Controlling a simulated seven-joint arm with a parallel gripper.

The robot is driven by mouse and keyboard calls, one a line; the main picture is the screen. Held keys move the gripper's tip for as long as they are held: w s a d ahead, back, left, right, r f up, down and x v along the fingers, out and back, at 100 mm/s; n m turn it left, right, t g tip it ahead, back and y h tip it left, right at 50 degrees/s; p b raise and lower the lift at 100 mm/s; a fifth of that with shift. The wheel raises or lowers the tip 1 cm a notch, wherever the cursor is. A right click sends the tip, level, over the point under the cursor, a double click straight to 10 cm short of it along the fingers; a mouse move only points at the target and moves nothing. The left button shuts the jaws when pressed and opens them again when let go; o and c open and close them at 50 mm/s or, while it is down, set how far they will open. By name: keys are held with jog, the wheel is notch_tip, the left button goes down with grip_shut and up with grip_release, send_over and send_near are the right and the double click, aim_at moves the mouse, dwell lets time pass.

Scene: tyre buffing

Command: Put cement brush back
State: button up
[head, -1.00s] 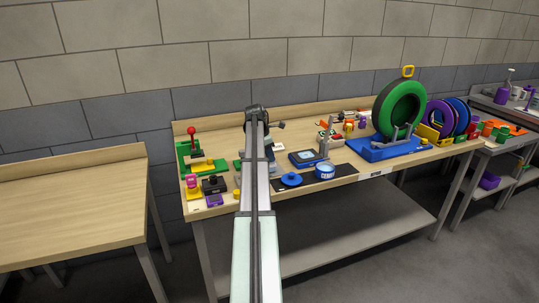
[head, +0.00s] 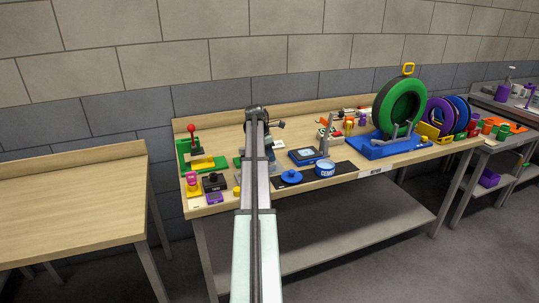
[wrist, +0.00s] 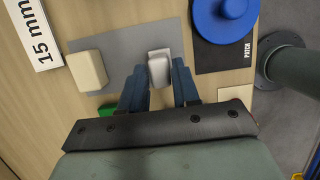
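In the wrist view my gripper (wrist: 160,85) points down at the bench, its two blue fingers apart. A small pale grey block-like piece (wrist: 160,66) sits between the fingertips, close to both; I cannot tell whether they grip it or whether it is part of the cement brush. In the head view my arm hides most of the gripper and the spot below it. A blue-and-white can marked CEMENT (head: 325,169) stands right of my arm. I cannot make out the cement brush for certain in either view.
A beige block (wrist: 87,69) lies on a grey mat (wrist: 118,46) left of the fingers. A green tyre (head: 391,105) stands on a blue base. A bare table (head: 70,205) is at the left.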

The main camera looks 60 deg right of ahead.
jog(key=o, duration=0.6)
jog(key=shift+c, duration=0.2)
jog(key=c, duration=0.3)
jog(key=shift+r, duration=0.1)
jog(key=v, duration=0.5)
dwell(0.4)
jog(key=shift+w, duration=0.1)
